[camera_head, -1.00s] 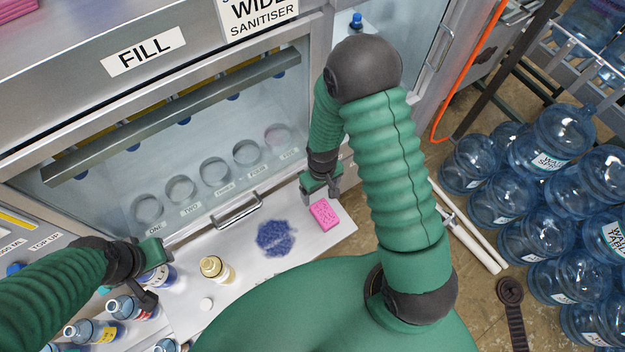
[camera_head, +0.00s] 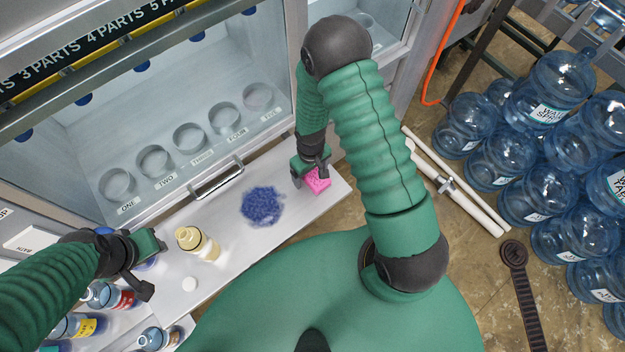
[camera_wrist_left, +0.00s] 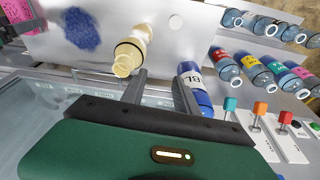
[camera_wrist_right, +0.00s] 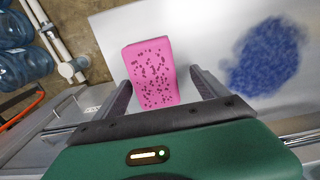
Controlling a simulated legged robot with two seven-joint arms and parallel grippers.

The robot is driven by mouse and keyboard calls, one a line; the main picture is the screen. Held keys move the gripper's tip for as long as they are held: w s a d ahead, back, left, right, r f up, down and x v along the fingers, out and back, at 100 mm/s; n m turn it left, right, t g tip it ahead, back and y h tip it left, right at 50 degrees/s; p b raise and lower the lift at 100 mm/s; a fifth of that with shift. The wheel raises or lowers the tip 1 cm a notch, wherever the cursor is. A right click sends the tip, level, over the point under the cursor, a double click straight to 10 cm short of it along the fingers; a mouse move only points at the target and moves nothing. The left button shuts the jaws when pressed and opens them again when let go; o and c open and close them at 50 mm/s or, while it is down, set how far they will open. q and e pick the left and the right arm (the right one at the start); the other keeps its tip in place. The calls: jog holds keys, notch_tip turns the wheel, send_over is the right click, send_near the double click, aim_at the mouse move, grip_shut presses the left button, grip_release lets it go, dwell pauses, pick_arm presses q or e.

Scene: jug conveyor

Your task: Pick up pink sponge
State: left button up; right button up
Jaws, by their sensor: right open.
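The pink sponge (camera_head: 318,184) lies at the right end of the white counter (camera_head: 290,225). My right gripper (camera_head: 311,182) is over it and partly hides it. In the right wrist view the dark-spotted sponge (camera_wrist_right: 152,68) sits between the two open fingers, its near end reaching in toward the palm. The fingers look apart from its sides, though contact is hard to judge. My left gripper (camera_head: 148,265) is at the left by the bottles.
A blue granular patch (camera_head: 263,206) and a cream bottle (camera_head: 197,243) are on the counter left of the sponge. Several bottles (camera_head: 80,325) stand at lower left. A glass cabinet with numbered cups (camera_head: 190,138) is behind. Large water jugs (camera_head: 545,95) fill the right.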

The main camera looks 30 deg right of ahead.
jog(key=shift+w+d+f, duration=0.2)
jog(key=shift+d+f, duration=0.25)
jog(key=shift+f, duration=0.1)
jog(key=shift+c, duration=0.3)
jog(key=shift+d, duration=0.2)
jog(key=c, duration=0.5)
jog(key=shift+s+a+r, duration=0.1)
jog(key=shift+a, duration=0.1)
jog(key=c, duration=0.4)
jog(key=shift+a, duration=0.25)
jog(key=c, duration=0.6)
pick_arm(q)
jog(key=shift+w+d+f, duration=0.25)
jog(key=shift+f, duration=0.05)
jog(key=shift+d, duration=0.1)
pick_arm(e)
jog(key=shift+d, duration=0.1)
